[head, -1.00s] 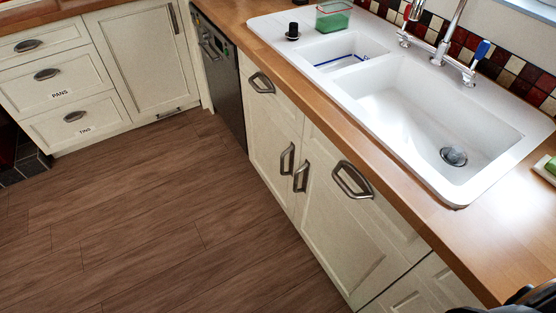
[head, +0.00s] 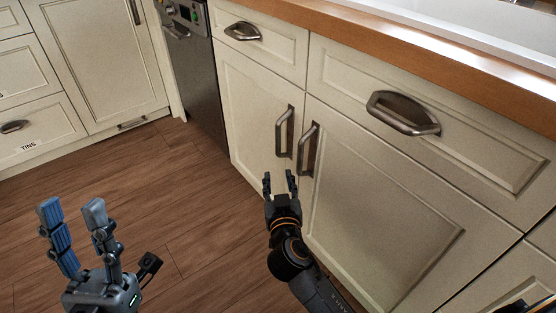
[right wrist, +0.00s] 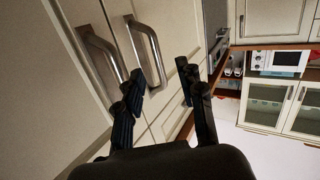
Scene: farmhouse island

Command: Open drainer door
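Two cream cupboard doors stand shut side by side under the sink: a left door (head: 248,120) and a right door (head: 385,210). I cannot tell which is the drainer door. Each has an upright metal bar handle near their shared edge: left handle (head: 284,132) and right handle (head: 308,148). My right gripper (head: 279,180) is open and empty, just below and in front of these handles. In the right wrist view its spread fingers (right wrist: 163,82) are near one bar handle (right wrist: 147,48), not around it. My left gripper (head: 72,207) is open and empty over the floor.
Drawer fronts with metal pulls (head: 405,113) sit above the doors, under the wooden worktop (head: 450,62). A dark dishwasher (head: 196,70) stands to the left. Wooden floor (head: 190,205) in front is clear. A white microwave (right wrist: 275,62) shows far off in the right wrist view.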

